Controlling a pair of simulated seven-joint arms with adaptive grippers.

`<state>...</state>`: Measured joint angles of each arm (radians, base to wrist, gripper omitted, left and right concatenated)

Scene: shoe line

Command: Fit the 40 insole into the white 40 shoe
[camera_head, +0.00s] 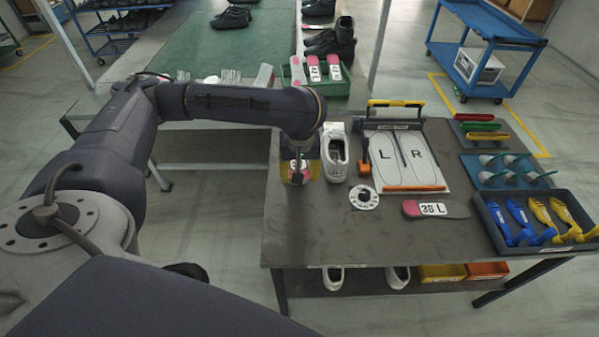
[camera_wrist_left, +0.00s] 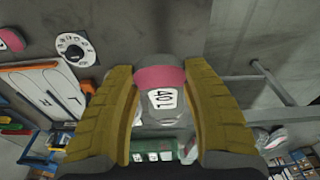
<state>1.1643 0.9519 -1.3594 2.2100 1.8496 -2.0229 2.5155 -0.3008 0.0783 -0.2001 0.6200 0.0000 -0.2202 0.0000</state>
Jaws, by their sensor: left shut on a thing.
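My left gripper (camera_head: 300,174) is at the left part of the dark table, just left of the white shoe (camera_head: 335,158). Its yellow fingers are shut on an insole with a pink heel; this insole (camera_wrist_left: 162,98) shows a label reading 40L in the left wrist view. In the head view the insole is mostly hidden between the fingers. The white shoe stands apart from the gripper with its opening up and is empty as far as I can see. My right gripper is in neither view.
Right of the shoe are an orange-handled tool (camera_head: 365,160), a white board marked L and R (camera_head: 403,160) and a round dial (camera_head: 364,197). A 38 L insole (camera_head: 435,209) lies near the front. A green crate (camera_head: 325,84) holds more insoles. The front left tabletop is clear.

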